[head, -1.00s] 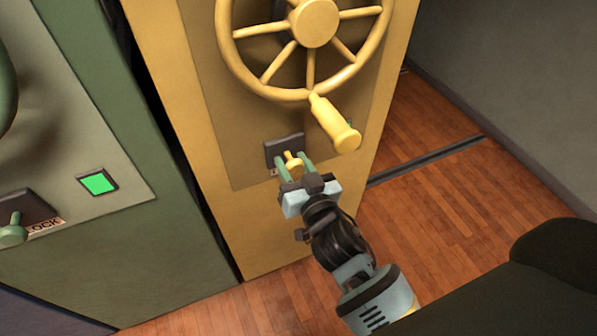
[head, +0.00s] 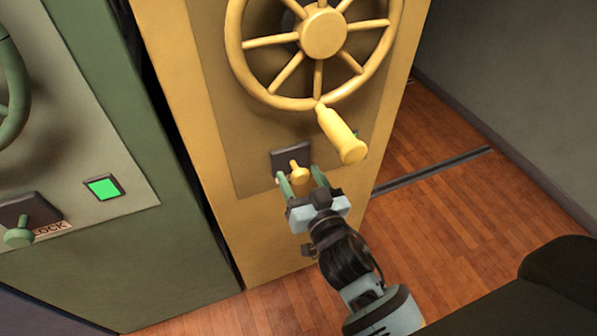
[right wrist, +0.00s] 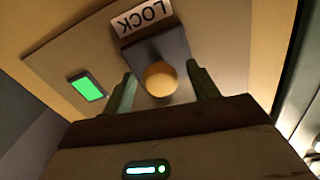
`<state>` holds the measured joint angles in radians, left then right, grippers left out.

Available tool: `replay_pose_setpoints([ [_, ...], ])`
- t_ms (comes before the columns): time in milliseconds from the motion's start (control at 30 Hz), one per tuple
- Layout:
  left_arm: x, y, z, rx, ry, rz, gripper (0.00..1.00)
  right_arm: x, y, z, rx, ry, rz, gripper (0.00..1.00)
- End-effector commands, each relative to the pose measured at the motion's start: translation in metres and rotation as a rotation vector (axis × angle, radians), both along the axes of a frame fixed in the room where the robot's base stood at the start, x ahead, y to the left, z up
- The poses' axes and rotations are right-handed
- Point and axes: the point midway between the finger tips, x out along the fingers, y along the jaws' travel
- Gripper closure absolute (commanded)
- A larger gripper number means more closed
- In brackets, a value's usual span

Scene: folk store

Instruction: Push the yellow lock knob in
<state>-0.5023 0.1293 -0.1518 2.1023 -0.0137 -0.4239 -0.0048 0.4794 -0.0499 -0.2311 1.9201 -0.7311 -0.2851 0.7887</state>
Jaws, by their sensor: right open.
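The yellow lock knob (head: 299,172) sticks out from a dark mounting plate (head: 291,157) low on the yellow cabinet (head: 225,160). It also shows in the right wrist view (right wrist: 161,79), below a LOCK label (right wrist: 142,17). My right gripper (head: 300,177) is open in front of the plate. Its green fingers stand one on each side of the knob, with gaps between them and the knob in the right wrist view. My left gripper is not in view.
A yellow handwheel (head: 323,34) with a projecting handle (head: 341,134) is just above my right gripper. A green cabinet (head: 150,255) with a green knob (head: 19,236) stands to the left. Wooden floor (head: 440,200) is clear to the right.

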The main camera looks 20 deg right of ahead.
Motion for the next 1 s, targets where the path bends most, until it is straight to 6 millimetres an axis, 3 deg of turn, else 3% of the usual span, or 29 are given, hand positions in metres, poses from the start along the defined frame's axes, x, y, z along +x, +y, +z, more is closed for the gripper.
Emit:
replay_pose_setpoints([
  [200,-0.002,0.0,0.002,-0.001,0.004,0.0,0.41,-0.034,-0.002,0.0,0.001,0.001,-0.002,0.41],
  [400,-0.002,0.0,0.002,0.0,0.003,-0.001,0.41,-0.055,-0.002,0.0,0.001,0.001,-0.001,0.41],
  [1000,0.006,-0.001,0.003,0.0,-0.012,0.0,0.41,-0.06,-0.002,0.001,-0.001,-0.001,0.0,0.41],
])
